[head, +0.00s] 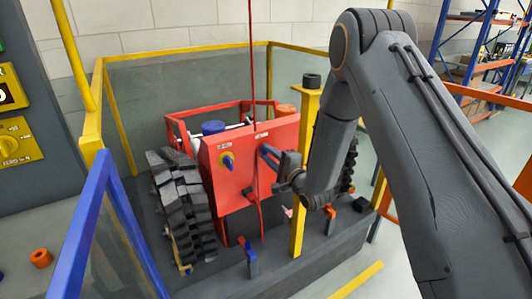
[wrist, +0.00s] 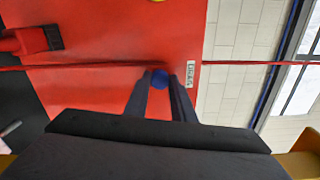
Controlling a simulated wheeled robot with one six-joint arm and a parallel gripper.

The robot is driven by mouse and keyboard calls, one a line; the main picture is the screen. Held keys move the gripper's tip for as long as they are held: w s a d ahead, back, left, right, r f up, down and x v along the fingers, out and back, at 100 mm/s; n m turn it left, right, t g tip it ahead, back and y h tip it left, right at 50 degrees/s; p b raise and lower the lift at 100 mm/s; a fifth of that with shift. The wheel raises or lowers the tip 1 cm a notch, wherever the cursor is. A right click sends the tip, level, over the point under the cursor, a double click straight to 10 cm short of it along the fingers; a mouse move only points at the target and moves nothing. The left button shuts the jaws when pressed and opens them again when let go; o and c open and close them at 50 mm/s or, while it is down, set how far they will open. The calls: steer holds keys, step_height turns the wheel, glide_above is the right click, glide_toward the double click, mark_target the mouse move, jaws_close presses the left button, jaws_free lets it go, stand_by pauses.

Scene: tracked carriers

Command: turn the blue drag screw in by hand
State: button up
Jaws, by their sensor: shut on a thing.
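My gripper (head: 268,156) reaches in from the right to the front of the red tracked carrier (head: 232,187). A small white label (wrist: 191,74) sits just right of the screw there. In the head view my gripper hides the screw.
A red cable (head: 251,60) hangs down in front of the carrier. A yellow post (head: 304,170) stands right beside my arm. A black track (head: 183,205) is at the left. Yellow and blue rails (head: 92,225) fence the bay. A grey cabinet stands at far left.

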steer(key=m, duration=0.4)
steer(key=shift+f+m, duration=0.1)
steer(key=shift+m, duration=0.3)
steer(key=m, duration=0.4)
steer(key=shift+p, duration=0.4)
steer(key=o, duration=0.9)
